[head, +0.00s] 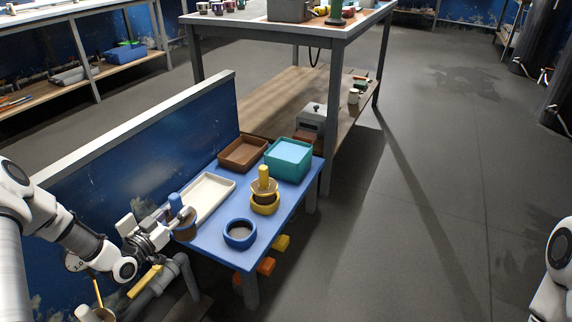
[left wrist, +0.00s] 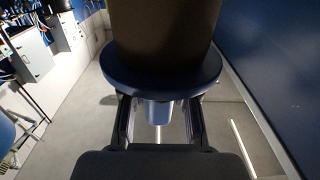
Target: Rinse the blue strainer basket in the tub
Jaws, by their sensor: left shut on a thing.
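The blue strainer basket (head: 186,232) has a blue handle on top and a brownish body below. My left gripper (head: 168,213) is shut on its handle and holds it upright at the left end of the blue table, beside the white tray. Whether its bottom touches anything is hidden. In the left wrist view the basket's blue rim (left wrist: 158,78) and brown body fill the top, with the blue handle between the fingers (left wrist: 160,118). The teal tub (head: 289,172), with light-blue liquid, stands at the table's far right end. My right gripper is out of view.
The blue table (head: 213,244) also bears a white tray (head: 229,185), a brown tray (head: 243,164), a blue ring holder (head: 240,243) and a yellow basket (head: 264,185) in a yellow holder (head: 264,209). A blue panel (head: 150,150) rises behind. A tall workbench (head: 337,42) stands beyond.

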